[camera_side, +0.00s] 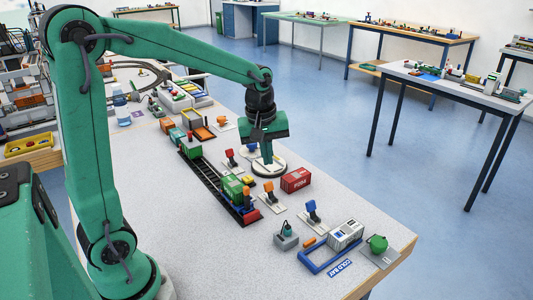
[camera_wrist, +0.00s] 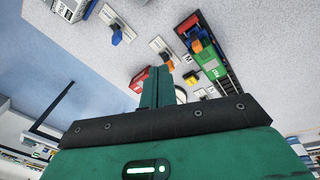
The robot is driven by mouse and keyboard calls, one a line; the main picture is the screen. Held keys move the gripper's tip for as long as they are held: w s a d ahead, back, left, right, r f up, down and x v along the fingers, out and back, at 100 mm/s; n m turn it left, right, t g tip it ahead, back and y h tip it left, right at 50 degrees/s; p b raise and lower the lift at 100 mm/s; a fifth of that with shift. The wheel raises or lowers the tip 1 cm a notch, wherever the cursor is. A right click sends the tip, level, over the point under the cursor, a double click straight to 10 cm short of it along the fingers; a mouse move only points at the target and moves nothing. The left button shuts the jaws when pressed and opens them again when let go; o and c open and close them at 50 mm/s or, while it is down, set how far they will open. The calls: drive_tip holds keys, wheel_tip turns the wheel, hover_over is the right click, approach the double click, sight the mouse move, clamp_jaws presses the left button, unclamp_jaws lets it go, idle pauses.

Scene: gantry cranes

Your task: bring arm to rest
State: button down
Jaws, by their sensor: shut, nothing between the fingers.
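My gripper (camera_side: 267,158) is shut and empty, pointing down above a round white-rimmed disc (camera_side: 268,166) on the table. In the wrist view my gripper's fingers (camera_wrist: 157,85) are together, with nothing between them. My arm reaches out over the table from the left, bent at the elbow. I cannot tell whether the fingertips touch the disc. A red container (camera_side: 296,180) lies just right of the gripper; part of it shows behind the fingers in the wrist view (camera_wrist: 138,78).
A track with a green wagon (camera_side: 232,187) runs left of the gripper. Small levers (camera_side: 313,211) on white plates stand nearby. The speckled table (camera_side: 190,245) is bare at the front left.

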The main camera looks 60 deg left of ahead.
drive_tip(key=s+d+r+m+t, duration=0.1)
drive_tip(key=s+d+r+m, duration=0.1)
drive_tip(key=s+m, duration=0.3)
drive_tip(key=s+d+r+m+t, duration=0.2)
drive_tip(key=s+m, duration=0.4)
drive_tip(key=s, duration=0.4)
drive_tip(key=shift+s+d+r+t, duration=0.2)
drive_tip(key=shift+d+r+t, duration=0.1)
drive_tip(key=shift+d+r, duration=0.3)
drive_tip(key=c, duration=2.2)
unclamp_jaws()
drive_tip(key=shift+s+f+m, duration=0.1)
drive_tip(key=shift+s+m, duration=0.45)
drive_tip(key=shift+m, duration=0.15)
